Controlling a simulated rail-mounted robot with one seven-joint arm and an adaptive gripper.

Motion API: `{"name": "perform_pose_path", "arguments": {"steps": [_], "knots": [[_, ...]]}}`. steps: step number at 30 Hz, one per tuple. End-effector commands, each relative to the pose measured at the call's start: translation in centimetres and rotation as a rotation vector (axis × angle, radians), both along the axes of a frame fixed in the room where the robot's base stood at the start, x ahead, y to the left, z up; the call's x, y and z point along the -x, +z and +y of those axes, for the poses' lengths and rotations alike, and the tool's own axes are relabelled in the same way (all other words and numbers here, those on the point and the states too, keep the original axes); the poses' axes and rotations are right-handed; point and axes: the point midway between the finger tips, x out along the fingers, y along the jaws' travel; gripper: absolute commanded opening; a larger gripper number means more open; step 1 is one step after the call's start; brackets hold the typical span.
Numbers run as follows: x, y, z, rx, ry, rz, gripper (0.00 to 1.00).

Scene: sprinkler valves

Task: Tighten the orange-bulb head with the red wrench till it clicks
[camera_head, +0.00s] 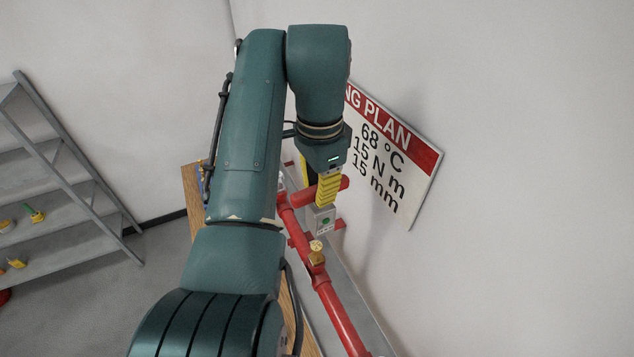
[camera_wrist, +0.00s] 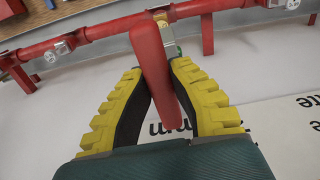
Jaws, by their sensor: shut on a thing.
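The red wrench (camera_wrist: 152,58) shows in the wrist view as a thick red handle lying between the yellow ridged fingers of my gripper (camera_wrist: 158,72). My gripper is shut on this handle. The handle's far end reaches the red pipe beside a small brass fitting (camera_wrist: 185,10); I cannot tell whether the wrench is seated on a head. In the head view my gripper (camera_head: 328,190) is over the pipe, with red showing on both sides of its yellow fingers. No orange bulb can be made out in either view.
The red pipe (camera_head: 338,315) runs along the wall bench, with a brass fitting (camera_head: 317,256) nearer the camera. A grey box with a green dot (camera_head: 323,220) is just below my gripper. A wall sign (camera_head: 392,160) stands close on the right. A grey shelf (camera_head: 75,160) is at left.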

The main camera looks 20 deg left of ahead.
Motion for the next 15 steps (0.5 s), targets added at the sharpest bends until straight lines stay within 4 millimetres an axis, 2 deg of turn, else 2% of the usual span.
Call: {"name": "perform_pose_path", "arguments": {"steps": [3, 15], "knots": [[0.03, 1.10, 0.77, 0.000, -0.036, -0.001, 0.00], [0.16, 0.97, 0.92, 0.001, -0.043, -0.001, 0.00]]}}
